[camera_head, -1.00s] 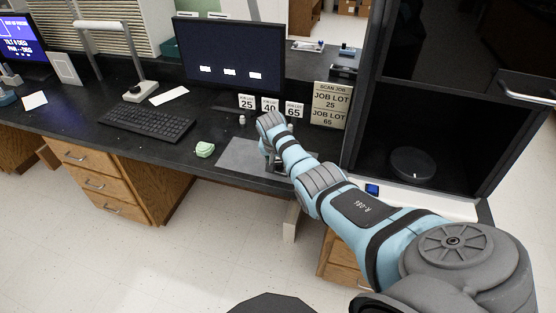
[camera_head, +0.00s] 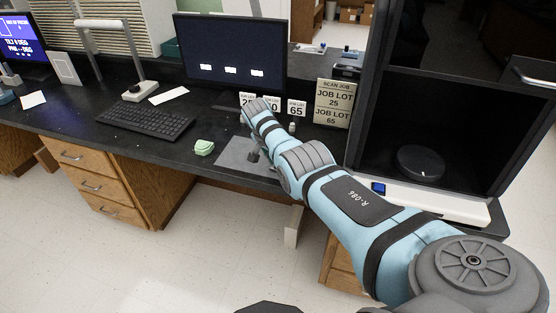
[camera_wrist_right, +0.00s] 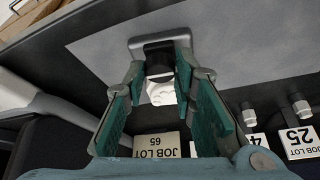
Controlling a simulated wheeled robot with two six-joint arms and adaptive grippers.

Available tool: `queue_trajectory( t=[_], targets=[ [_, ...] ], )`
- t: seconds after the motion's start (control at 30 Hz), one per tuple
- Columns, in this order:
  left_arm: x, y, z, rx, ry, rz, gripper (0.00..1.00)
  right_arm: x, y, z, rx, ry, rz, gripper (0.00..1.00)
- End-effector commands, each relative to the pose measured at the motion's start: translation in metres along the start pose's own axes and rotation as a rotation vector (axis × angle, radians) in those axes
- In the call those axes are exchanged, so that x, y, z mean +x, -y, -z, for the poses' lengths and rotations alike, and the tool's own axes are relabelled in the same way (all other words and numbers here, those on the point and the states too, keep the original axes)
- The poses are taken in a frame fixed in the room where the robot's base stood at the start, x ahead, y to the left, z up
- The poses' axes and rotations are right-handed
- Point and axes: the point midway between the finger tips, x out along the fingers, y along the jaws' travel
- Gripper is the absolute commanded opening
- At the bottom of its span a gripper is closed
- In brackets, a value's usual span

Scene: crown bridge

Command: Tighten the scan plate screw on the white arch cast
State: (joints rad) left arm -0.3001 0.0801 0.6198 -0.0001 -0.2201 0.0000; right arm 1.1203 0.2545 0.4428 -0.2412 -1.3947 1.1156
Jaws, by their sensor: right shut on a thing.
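My right gripper shows in the right wrist view (camera_wrist_right: 165,85), its teal-padded fingers on either side of a small white piece (camera_wrist_right: 162,93) with a black block (camera_wrist_right: 159,58) at its far end. The gripper is shut on this piece. I cannot tell whether it is the white arch cast or a tool; no screw is discernible. A grey frame surrounds the black block, above the grey mat (camera_wrist_right: 235,40). In the head view my right arm reaches over the same mat (camera_head: 236,153) and hides most of the gripper. My left gripper is not in view.
Cards marked 65 (camera_wrist_right: 157,146) and 25 (camera_wrist_right: 300,141) stand along the desk, with small white-topped items (camera_wrist_right: 249,114) before them. A keyboard (camera_head: 147,120), monitor (camera_head: 230,55) and dark cabinet (camera_head: 430,110) surround the area.

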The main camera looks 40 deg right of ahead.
Motion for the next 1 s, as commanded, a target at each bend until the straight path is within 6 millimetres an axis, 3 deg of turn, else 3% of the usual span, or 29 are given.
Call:
queue_trajectory(
  t=[0.2, 0.23, 0.33, 0.73, 0.87, 1.0],
  targets=[
    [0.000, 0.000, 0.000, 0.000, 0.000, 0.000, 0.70, 0.000, -0.001, -0.001, -0.001, 0.002, -0.003, 0.00],
    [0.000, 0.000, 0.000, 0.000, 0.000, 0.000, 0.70, 0.000, -0.001, -0.001, -0.001, 0.002, -0.003, 0.29],
    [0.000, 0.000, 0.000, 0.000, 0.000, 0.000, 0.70, 0.000, -0.001, -0.001, -0.002, 0.002, -0.002, 0.45],
    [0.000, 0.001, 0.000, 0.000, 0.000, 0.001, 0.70, -0.006, 0.001, 0.000, -0.001, -0.001, 0.001, 0.45],
    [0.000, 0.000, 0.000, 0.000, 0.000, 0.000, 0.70, -0.026, 0.001, 0.000, -0.002, -0.002, 0.004, 0.45],
    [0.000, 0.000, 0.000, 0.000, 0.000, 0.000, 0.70, -0.067, 0.001, 0.000, -0.002, -0.001, 0.006, 0.45]
  ],
)
